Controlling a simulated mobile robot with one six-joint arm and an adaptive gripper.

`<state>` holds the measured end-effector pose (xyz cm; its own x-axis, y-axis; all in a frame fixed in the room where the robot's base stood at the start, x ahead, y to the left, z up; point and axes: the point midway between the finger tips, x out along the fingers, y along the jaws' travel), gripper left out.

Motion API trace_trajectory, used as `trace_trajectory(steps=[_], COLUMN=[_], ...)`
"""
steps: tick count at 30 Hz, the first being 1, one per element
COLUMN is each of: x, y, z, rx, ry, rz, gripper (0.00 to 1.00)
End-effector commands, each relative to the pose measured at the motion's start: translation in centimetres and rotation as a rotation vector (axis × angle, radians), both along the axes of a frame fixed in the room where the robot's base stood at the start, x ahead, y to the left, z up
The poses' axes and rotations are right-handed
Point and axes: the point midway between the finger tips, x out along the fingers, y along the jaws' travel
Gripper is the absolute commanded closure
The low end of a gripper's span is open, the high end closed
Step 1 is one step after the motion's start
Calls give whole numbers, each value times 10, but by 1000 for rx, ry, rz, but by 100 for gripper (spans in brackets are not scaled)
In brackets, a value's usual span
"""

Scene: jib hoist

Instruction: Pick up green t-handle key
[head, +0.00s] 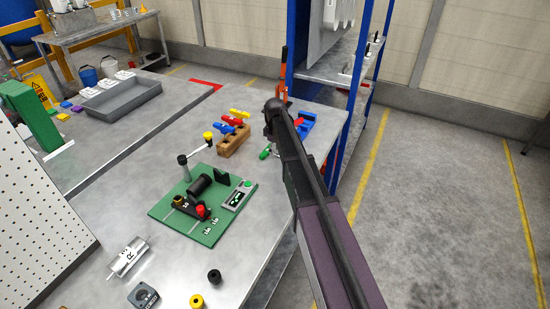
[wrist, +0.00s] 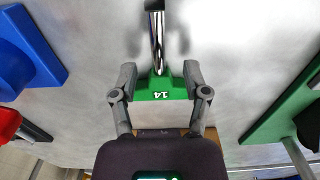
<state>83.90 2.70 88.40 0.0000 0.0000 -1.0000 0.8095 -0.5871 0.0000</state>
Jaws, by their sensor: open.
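The green t-handle key (wrist: 160,89) lies on the grey metal bench in the wrist view, its handle marked 14. Its shiny shaft points to the top of the picture and ends in a dark tip. My gripper (wrist: 159,76) is open, with one finger on each side of the green handle. Whether the fingers touch it I cannot tell. In the head view a small green part of the key (head: 265,154) shows just below my gripper, and the arm hides much of that spot.
A wooden block (head: 233,141) with yellow, red and blue handles stands left of the key. A blue item (head: 305,124) lies to the right, near the bench edge. A green board (head: 190,228) with fittings lies nearer. A blue-framed shelf (head: 292,50) stands behind.

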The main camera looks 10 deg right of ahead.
Motion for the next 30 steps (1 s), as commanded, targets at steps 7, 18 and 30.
trace_trajectory(steps=[7,18,30], x=[0,0,0], y=[0,0,0], z=[-11,-10,-10], rx=[0,0,0], ry=[0,0,0], rz=[0,0,0], gripper=[40,40,94])
